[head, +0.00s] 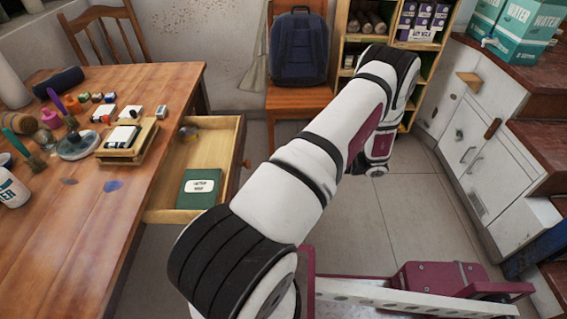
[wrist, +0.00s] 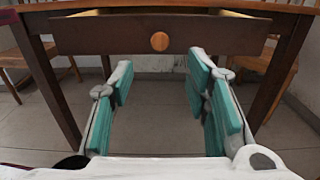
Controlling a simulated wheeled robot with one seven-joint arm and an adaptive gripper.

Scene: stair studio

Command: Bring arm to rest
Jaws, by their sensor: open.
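My arm reaches up and away across the middle of the head view, with its far end bent down in front of the shelf. My gripper's fingers are hidden there. In the wrist view my gripper (wrist: 165,110) is open, with teal pads on both fingers and nothing between them. Beyond the fingers is the front of a table drawer (wrist: 145,36) with a round wooden knob (wrist: 160,41). My gripper appears apart from it.
The desk drawer (head: 217,137) stands open, holding a dark green box (head: 199,189). The cluttered wooden table (head: 85,215) is at left. A chair with a blue backpack (head: 299,48), a shelf (head: 432,62) and white cabinets (head: 470,135) stand behind. Floor (head: 400,215) is clear between.

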